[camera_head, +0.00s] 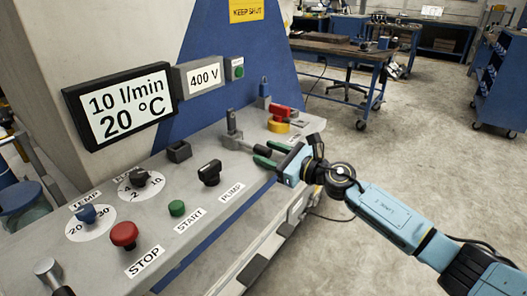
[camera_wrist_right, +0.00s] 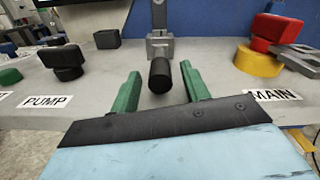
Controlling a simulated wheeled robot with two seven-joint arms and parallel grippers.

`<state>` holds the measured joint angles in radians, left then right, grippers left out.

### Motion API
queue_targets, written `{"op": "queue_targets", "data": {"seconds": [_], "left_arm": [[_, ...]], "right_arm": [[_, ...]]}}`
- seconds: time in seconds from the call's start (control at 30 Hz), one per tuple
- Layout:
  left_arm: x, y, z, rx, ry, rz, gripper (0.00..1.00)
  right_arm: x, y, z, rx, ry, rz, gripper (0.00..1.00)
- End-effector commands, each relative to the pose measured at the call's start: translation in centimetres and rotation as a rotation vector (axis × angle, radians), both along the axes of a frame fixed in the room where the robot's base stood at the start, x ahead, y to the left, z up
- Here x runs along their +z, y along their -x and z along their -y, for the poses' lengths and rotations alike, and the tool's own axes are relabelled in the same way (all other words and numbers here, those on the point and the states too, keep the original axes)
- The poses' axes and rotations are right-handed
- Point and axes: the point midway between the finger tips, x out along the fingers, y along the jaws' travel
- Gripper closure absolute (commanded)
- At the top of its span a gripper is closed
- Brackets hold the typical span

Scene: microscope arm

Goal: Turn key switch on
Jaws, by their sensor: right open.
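No part is labelled as a key switch. A black rotary switch (camera_head: 209,172) stands by the PUMP label on the grey panel; it also shows at the left of the right wrist view (camera_wrist_right: 68,62). A red switch on a yellow base (camera_head: 279,120) is by the MAIN label, at the right of the right wrist view (camera_wrist_right: 260,58). My right gripper (camera_head: 261,152) is open and empty over the panel between these two. In the right wrist view its green fingers (camera_wrist_right: 160,72) point towards a lever's black grip (camera_wrist_right: 160,76); I cannot tell whether they touch it. My left gripper is not in view.
The lever has a grey post (camera_head: 232,125). A black square block (camera_head: 179,151), green START button (camera_head: 177,208), red STOP button (camera_head: 124,234) and two dials stand further left. Screens reading 10 l/min, 20 °C and 400 V hang behind. Open floor lies right.

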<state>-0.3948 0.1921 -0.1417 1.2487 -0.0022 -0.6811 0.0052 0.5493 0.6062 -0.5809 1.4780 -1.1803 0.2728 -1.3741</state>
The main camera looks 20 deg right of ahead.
Motion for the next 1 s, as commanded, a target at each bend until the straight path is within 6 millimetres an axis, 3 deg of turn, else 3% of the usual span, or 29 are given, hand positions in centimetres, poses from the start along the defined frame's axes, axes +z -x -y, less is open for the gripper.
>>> {"op": "queue_targets", "data": {"seconds": [0.2, 0.5, 0.83, 1.0], "left_arm": [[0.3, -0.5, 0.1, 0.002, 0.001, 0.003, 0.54], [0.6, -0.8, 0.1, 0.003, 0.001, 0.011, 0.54], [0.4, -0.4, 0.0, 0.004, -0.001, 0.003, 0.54], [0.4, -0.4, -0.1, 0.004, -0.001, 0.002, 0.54]], "right_arm": [[-0.1, -1.5, -1.1, -0.001, 0.001, 0.0, 0.54], [-0.1, -1.6, -1.2, 0.0, 0.001, -0.001, 0.54], [-0.1, -1.6, -1.2, 0.0, 0.001, -0.001, 0.97], [-0.1, -1.6, -1.2, 0.0, 0.001, -0.001, 1.0]]}}
